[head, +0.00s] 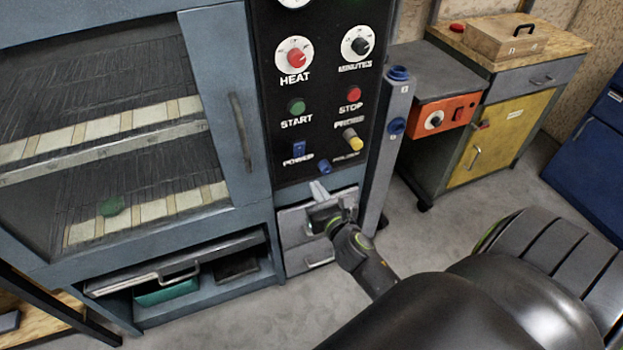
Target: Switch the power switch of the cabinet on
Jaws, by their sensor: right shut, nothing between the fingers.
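The cabinet (222,105) is blue-grey with a glazed door on the left and a black control panel (320,120) on its right side. The power switch (298,149) is a small blue rocker above the label POWER, low on the panel's left; its on or off position is too small to tell. My right gripper (318,190) is shut and empty, just below the panel in the picture, in front of the drawers. It is below and slightly right of the switch, apart from it. My left gripper is not in view.
The panel also carries the HEAT dial (294,58), MINUTES dial (357,45), green START button (296,107), red STOP button (354,94), a yellow-tipped knob (352,139) and a blue knob (325,167). A yellow-doored workbench (500,135) stands right. Grey floor (440,225) lies open between.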

